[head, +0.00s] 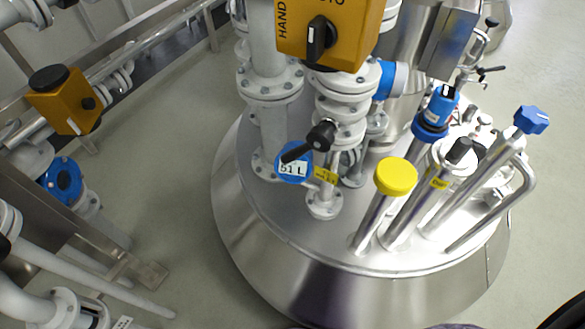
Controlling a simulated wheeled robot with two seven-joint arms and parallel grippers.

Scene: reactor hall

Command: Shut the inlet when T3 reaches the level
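A round steel vessel (330,245) with a sloping skirt fills the middle of the head view. On its lid, a white pipe branch carries a small valve with a black lever (308,143), which slants down to the left. A blue round display or tag (292,166) beside it reads "51 L". A yellow tag (327,175) hangs just right of it, too small to read. Above, an orange box (345,45) marked "HAND" bears a black selector knob (320,38). I cannot read any "T3" label or tell which valve is the inlet. Neither gripper is in view.
Steel tubes, one with a yellow cap (395,176) and one with a blue knob (531,119), rise from the lid's right side. At left stand another orange box (63,100), a blue flange (62,178) and white pipes. Grey floor (190,215) between is clear.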

